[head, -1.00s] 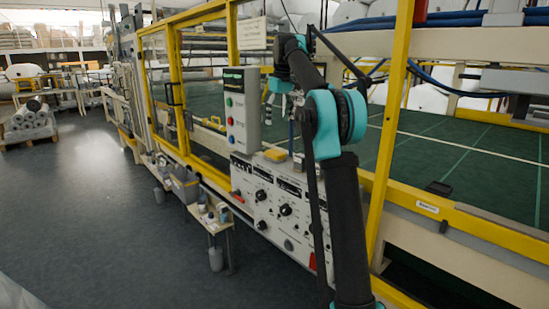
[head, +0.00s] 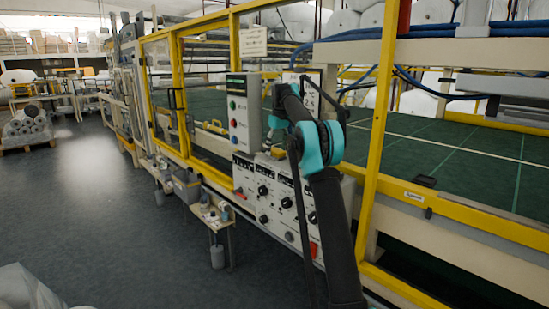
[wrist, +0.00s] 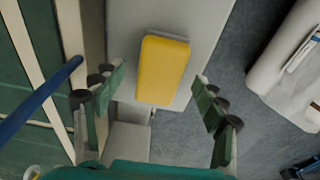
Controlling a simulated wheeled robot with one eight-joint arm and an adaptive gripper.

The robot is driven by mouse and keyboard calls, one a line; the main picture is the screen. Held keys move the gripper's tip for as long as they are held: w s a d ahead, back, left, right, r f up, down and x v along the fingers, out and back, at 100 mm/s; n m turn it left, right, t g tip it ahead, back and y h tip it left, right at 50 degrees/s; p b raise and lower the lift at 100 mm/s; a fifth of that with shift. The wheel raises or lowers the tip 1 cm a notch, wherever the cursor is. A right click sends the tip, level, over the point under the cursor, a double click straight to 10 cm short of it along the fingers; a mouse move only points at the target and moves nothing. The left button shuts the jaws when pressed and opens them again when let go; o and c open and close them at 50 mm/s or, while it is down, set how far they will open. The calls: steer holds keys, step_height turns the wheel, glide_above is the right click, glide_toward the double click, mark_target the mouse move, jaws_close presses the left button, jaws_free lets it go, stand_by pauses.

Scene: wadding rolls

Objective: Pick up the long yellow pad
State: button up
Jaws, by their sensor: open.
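The long yellow pad (wrist: 163,70) lies on a flat grey surface (wrist: 198,25) in the wrist view, its long side running roughly up and down the picture. My gripper (wrist: 159,79) is open and empty, with one finger on each side of the pad's lower part in that view. I see gaps between the fingers and the pad. How high the fingertips are above it I cannot tell. In the head view my arm is over the white control console (head: 277,195), and it largely hides the gripper and the pad.
A grey control box (head: 243,112) with buttons stands left of my arm. A yellow frame post (head: 375,140) rises close on its right. A blue bar (wrist: 45,100) crosses the wrist view's left side. Open floor (head: 90,220) lies to the left.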

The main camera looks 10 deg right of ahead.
steer(key=shift+w+f, duration=0.1)
steer(key=shift+f, duration=0.55)
steer(key=c, duration=1.3)
steer(key=shift+r, duration=0.1)
